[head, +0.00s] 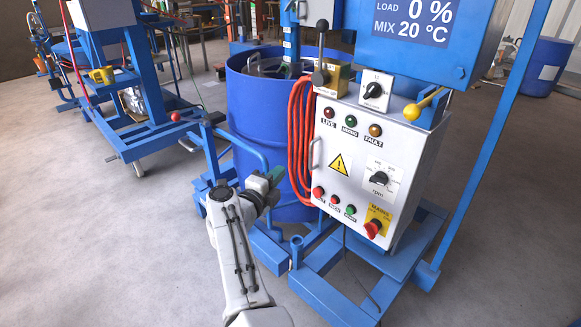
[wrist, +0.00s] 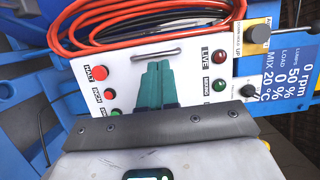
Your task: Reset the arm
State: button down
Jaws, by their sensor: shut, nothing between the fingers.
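My gripper (head: 272,177) is at the end of my white arm, in front of the blue drum and left of the control panel (head: 352,160). In the wrist view its teal fingers (wrist: 158,70) are pressed together with nothing between them. They overlap the white panel face in that view; I cannot tell the exact gap. A display (head: 412,22) above reads load 0 % and mix 20 °C.
The blue drum (head: 245,122) stands behind my gripper. Orange cable (head: 301,130) hangs at the panel's left side. Blue frame legs (head: 330,292) lie low on the right. Another blue machine (head: 130,90) stands back left. Grey floor (head: 90,240) is clear at left.

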jog(key=s+d+f+n+t+y, duration=0.15)
jog(key=d+f+n+y, duration=0.25)
jog(key=d+n+y, duration=0.4)
jog(key=s+d+f+n+t+y, duration=0.1)
jog(key=s+d+f+n+y, duration=0.3)
jog(key=n, duration=0.5)
jog(key=s+d+f+n+g+h, duration=0.15)
jog(key=s+d+f+g, duration=0.3)
jog(key=s, duration=0.55)
jog(key=s+d+f+n+g, duration=0.3)
jog(key=s+d+f+g, duration=0.15)
jog(key=s, duration=0.55)
jog(key=s+d+f+n+g, duration=0.25)
jog(key=s+d+f, duration=0.25)
jog(key=s, duration=0.6)
jog(key=s+d+r+g+h, duration=0.1)
jog(key=s+d+g, duration=0.15)
jog(key=s, duration=0.65)
jog(key=s+d+r+g+h, duration=0.1)
jog(key=s+g, duration=0.2)
jog(key=s, duration=0.6)
notch_tip(320, 180, up, 18)
jog(key=p, duration=1.7)
jog(key=shift+d+f+m+p, duration=0.15)
jog(key=shift+d+m+p, duration=0.05)
jog(key=shift+m+p, duration=0.2)
jog(key=c, duration=1.8)
grip_release()
jog(key=shift+w, duration=0.1)
